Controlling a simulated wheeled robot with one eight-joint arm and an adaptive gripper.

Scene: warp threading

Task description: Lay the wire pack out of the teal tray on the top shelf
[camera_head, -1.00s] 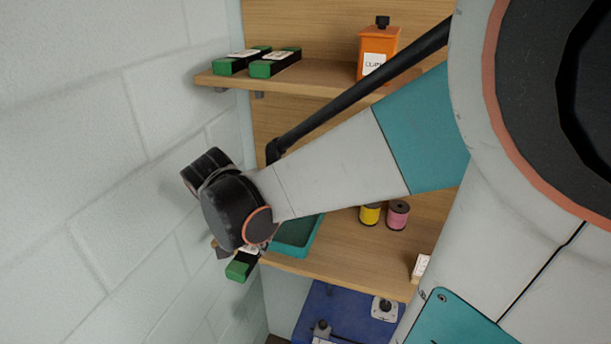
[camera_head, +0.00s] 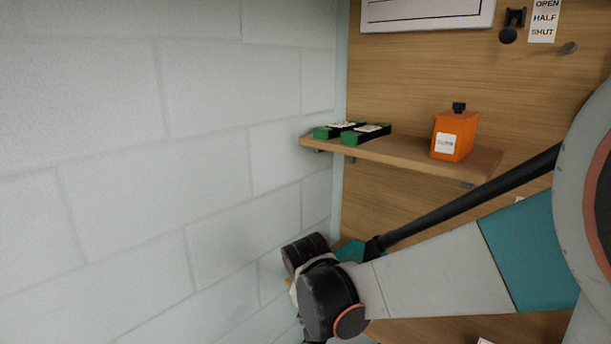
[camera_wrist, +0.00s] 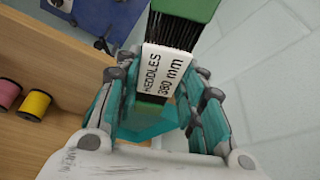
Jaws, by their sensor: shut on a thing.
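My gripper (camera_wrist: 162,82) is shut on a wire pack (camera_wrist: 176,32). The pack has green ends, dark wires between them and a white label reading HEDDLES 380 mm. In the head view my wrist hides the gripper and the pack, low beside the wall. A bit of the teal tray (camera_head: 349,250) shows behind my arm, below the top shelf; its inside is hidden. The top shelf (camera_head: 400,152) holds two similar green and black packs (camera_head: 337,129) (camera_head: 366,133) side by side at its left.
An orange labelled bottle (camera_head: 455,135) stands towards the right of the top shelf. Bare wood lies between it and the packs. The pale block wall (camera_head: 150,150) is close on the left. Yellow (camera_wrist: 34,105) and pink (camera_wrist: 8,94) spools stand on the lower shelf (camera_wrist: 60,55).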

